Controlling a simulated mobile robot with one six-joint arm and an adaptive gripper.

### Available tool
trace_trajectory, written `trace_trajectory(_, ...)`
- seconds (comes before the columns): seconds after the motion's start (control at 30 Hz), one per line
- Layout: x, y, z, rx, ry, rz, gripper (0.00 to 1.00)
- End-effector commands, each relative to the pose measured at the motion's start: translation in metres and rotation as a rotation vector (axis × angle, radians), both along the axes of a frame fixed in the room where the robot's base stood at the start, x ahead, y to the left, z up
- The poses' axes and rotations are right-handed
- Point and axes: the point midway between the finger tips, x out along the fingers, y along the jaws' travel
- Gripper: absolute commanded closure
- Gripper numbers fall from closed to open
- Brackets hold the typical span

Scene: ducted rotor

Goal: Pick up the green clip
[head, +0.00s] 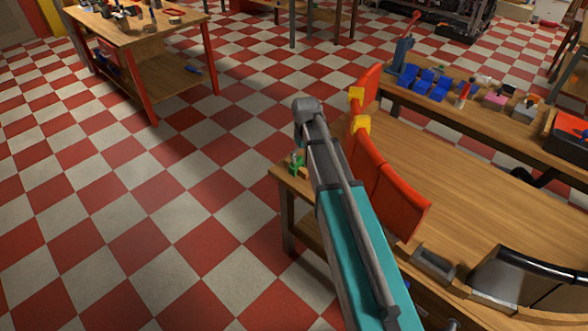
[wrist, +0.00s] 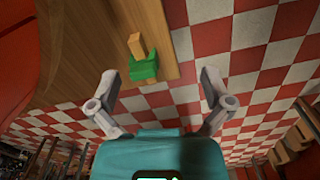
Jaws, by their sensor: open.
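The green clip (wrist: 144,67) lies on the wooden workbench near its edge, with a tan wooden block (wrist: 135,44) against or beside it. In the head view, the green clip (head: 296,163) shows at the bench's left corner, partly hidden by my arm. My gripper (wrist: 160,88) is open and empty, with its two fingers spread to either side below the clip in the wrist view. The clip shows between and just beyond the fingertips. I cannot tell the height of the fingers above the bench.
The workbench (head: 470,190) carries a curved red panel piece (head: 385,185) with yellow clamps, close to the right of my arm. A back bench (head: 480,125) holds blue bins (head: 425,85). Another red-legged table (head: 140,30) stands at far left. The checkered floor between is clear.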

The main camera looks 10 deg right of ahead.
Motion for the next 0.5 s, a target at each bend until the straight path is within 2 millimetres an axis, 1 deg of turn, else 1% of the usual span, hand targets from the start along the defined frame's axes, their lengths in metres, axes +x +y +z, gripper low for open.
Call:
trace_trajectory(0.03,0.028,0.000,-0.008,0.000,0.000,0.035,0.00)
trace_trajectory(0.1,0.050,0.000,-0.012,0.000,0.000,0.087,0.00)
trace_trajectory(0.2,0.076,0.000,-0.017,0.000,0.000,0.149,0.00)
trace_trajectory(0.33,0.098,0.000,-0.021,0.000,0.000,0.206,0.00)
trace_trajectory(0.4,0.104,0.000,-0.022,0.000,0.000,0.224,0.00)
trace_trajectory(0.5,0.108,0.000,-0.022,0.000,0.000,0.239,0.00)
